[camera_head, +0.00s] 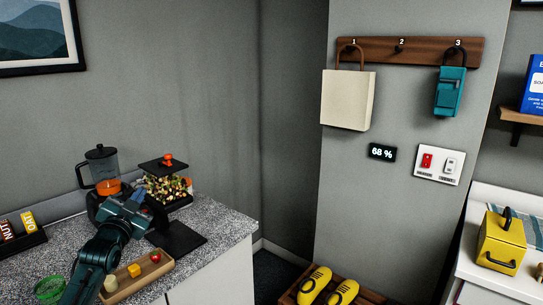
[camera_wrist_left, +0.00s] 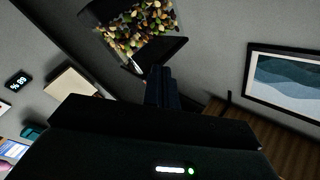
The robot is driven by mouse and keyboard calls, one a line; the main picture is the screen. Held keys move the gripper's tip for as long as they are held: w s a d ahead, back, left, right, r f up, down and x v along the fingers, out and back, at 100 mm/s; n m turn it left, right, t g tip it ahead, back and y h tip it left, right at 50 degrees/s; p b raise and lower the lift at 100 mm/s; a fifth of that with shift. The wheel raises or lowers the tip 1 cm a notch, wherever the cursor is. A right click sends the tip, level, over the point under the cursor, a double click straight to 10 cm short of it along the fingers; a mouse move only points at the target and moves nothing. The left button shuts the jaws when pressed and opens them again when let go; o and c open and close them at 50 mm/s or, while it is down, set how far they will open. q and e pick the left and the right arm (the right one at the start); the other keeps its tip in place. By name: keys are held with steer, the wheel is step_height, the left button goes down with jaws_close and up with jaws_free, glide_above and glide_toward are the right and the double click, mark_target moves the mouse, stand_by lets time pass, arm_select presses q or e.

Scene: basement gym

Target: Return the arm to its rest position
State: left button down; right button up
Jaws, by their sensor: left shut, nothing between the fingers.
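My left arm comes in from the bottom left over the speckled counter (camera_head: 225,222). Its gripper (camera_head: 139,197) is above the counter, in front of a clear-sided dispenser (camera_head: 167,188) filled with mixed nut-like pieces. In the left wrist view the dark fingers (camera_wrist_left: 158,88) are together with nothing between them. The filled dispenser (camera_wrist_left: 140,30) shows beyond the fingertips there; I cannot tell the exact gap. My right gripper is in neither view.
A blender (camera_head: 101,168) stands behind the gripper. The counter's right end is clear.

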arm_select(q)
steer(key=s+d+f+n+g, duration=0.1)
steer(key=s+d+f+g, duration=0.15)
steer(key=s+f, duration=0.4)
steer(key=s+d+f+n+g+h, duration=0.1)
steer(key=s+d+f, duration=0.3)
steer(key=f, duration=0.5)
steer(key=s+d+f+n+g, duration=0.1)
steer(key=s+d+f+g, duration=0.15)
steer(key=s+f, duration=0.4)
steer(key=s+d+f+g, duration=0.1)
steer(key=s+d+f, duration=0.2)
steer(key=s, duration=0.4)
steer(key=s+d+f+n+g+h, duration=0.1)
steer(key=s+d+f, duration=0.2)
steer(key=s, duration=0.5)
steer(key=s+d+f+g+h, duration=0.1)
steer(key=s+d+f, duration=0.2)
steer(key=s, duration=0.5)
steer(key=shift+d+f, duration=0.4)
steer(key=shift+d, duration=0.05)
